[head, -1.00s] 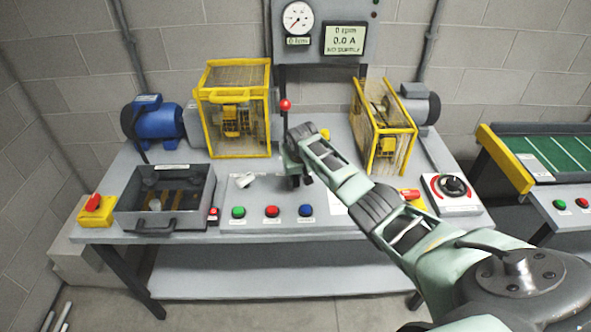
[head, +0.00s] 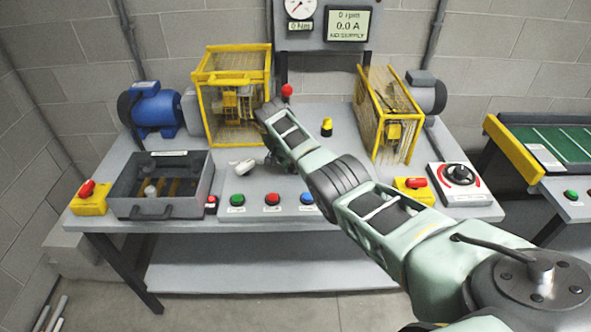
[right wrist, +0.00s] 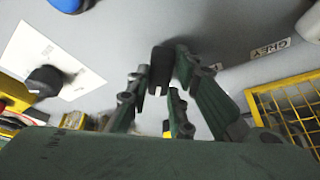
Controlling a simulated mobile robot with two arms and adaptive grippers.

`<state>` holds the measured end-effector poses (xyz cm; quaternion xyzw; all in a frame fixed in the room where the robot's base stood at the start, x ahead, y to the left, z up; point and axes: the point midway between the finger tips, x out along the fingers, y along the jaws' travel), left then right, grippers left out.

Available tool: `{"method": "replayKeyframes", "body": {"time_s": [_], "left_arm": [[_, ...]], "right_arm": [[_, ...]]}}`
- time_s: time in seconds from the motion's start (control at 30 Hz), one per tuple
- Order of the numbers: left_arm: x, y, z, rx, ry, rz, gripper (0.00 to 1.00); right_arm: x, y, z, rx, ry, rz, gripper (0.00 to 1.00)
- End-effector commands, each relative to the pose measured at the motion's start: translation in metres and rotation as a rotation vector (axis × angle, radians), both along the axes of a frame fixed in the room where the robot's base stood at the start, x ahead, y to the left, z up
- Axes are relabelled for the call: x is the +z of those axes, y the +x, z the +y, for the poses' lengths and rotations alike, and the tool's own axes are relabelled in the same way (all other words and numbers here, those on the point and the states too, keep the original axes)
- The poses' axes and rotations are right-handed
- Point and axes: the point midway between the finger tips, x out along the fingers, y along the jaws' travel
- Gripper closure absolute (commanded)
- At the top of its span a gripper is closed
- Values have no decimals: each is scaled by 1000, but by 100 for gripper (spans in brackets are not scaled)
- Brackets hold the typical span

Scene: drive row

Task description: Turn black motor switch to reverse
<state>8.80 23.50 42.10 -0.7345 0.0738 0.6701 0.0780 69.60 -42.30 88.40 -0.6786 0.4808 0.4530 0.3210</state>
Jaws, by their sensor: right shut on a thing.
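In the right wrist view my right gripper (right wrist: 158,88) is shut on a black switch handle (right wrist: 161,70). The handle has a white mark on its end and stands on the grey bench top between the fingers. In the head view my right arm reaches in from the right to the middle of the bench. It hides the handle and most of the gripper there. My left gripper is not in view.
Yellow cages stand left (head: 238,95) and right (head: 388,115) of the arm. A red-knobbed lever (head: 287,90) stands close behind it. Green, red and blue buttons (head: 272,199) line the front. The meter screen (head: 347,25) reads 0 rpm, 0.0 A, NO SUPPLY.

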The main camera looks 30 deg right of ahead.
Motion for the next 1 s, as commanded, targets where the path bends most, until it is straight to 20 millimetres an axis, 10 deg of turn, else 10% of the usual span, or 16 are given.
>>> {"method": "replayKeyframes", "body": {"time_s": [0.8, 0.83, 1.0], "left_arm": [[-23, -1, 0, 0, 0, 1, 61], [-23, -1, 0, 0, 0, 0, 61], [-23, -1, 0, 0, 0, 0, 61]], "right_arm": [[-1, 0, 1, -121, 4, 1, 100], [-1, 0, 1, -122, 4, 1, 78], [-1, 0, 1, -120, 3, 1, 63]]}}
